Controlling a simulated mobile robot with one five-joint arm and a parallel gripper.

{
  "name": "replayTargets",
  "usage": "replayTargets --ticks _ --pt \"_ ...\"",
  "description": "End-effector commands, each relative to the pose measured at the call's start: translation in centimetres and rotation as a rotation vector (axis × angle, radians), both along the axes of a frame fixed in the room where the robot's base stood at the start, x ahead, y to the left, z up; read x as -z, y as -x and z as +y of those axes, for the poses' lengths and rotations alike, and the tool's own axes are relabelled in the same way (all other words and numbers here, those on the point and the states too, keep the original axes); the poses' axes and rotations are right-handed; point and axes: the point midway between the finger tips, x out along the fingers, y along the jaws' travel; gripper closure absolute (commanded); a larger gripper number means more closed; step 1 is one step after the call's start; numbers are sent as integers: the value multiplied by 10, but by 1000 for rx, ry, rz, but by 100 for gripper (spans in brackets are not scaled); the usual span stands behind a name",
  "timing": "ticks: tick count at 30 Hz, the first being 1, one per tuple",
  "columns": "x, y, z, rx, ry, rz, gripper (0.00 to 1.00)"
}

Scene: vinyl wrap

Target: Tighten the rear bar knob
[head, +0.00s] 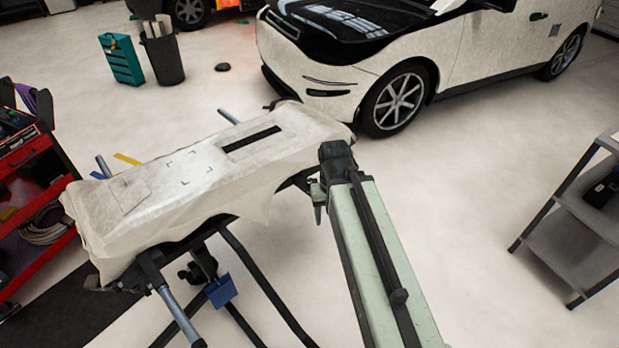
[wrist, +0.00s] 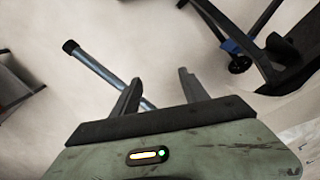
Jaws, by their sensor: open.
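The work stand carries a bumper-like panel (head: 200,165) draped in pale vinyl wrap. Under the panel's near end, a black knob (head: 194,273) sits by a blue block (head: 221,291) on the stand's frame. In the wrist view a round black knob (wrist: 240,64) with blue beside it shows at the upper right, apart from my fingers. I cannot tell which knob is the rear bar one. My gripper (wrist: 160,88) is open with nothing held. A grey-blue bar (wrist: 100,70) with a black end cap passes behind its left finger. In the head view my arm mostly hides the gripper, beside the panel's right end.
A white car (head: 340,70) stands behind the stand. A red tool cart (head: 40,200) is at the left and a grey shelf cart (head: 580,230) at the right. A black bin (head: 163,58) and green box (head: 120,58) stand at the back. Floor between stand and shelf is clear.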

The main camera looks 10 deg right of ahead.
Motion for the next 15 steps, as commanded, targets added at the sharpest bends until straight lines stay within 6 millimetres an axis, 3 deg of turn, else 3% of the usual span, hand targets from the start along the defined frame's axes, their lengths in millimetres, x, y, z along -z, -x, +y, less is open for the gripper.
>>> replayTargets --ticks 4,12,15 --pt "8 -48 7 -135 0 -1 35" --pt "30 -204 5 -729 0 0 35" --pt "34 -244 4 -906 -1 0 35"
